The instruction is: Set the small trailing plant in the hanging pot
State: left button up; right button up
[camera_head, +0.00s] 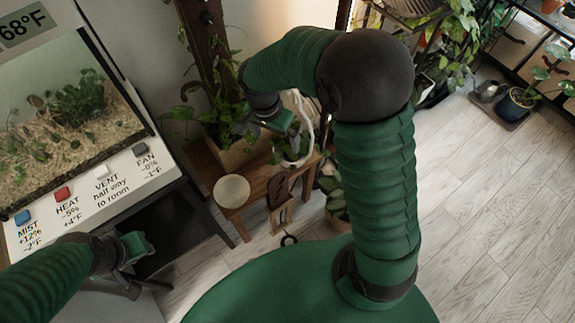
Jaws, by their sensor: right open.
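My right gripper (283,121) reaches over the wooden stand and is open. Just below it is a small leafy plant (283,146) beside a white pot with white cords (298,160), which looks like the hanging pot. I cannot tell whether the plant is inside this pot or behind it, or whether the fingers touch its leaves. My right arm hides part of the area to the right of the pot. My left gripper (137,247) is low at the left, in front of the terrarium stand, away from the plants; its jaw opening is unclear.
A pale round dish (232,191) sits on the wooden stand (251,200). A wooden planter (236,152) with leafy plants stands behind it. The terrarium (65,120) with labelled buttons is at left. A potted plant (515,104) stands at right. Pale floor (490,200) is clear at right.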

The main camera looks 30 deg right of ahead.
jog(key=s+a+n+t+y, duration=0.1)
jog(key=s+a+n+t, duration=0.1)
jog(key=s+n, duration=0.8)
jog(key=shift+s+a+n+t, duration=0.3)
jog(key=shift+s+n, duration=0.1)
jog(key=shift+n, duration=0.5)
jog(key=shift+r, duration=0.1)
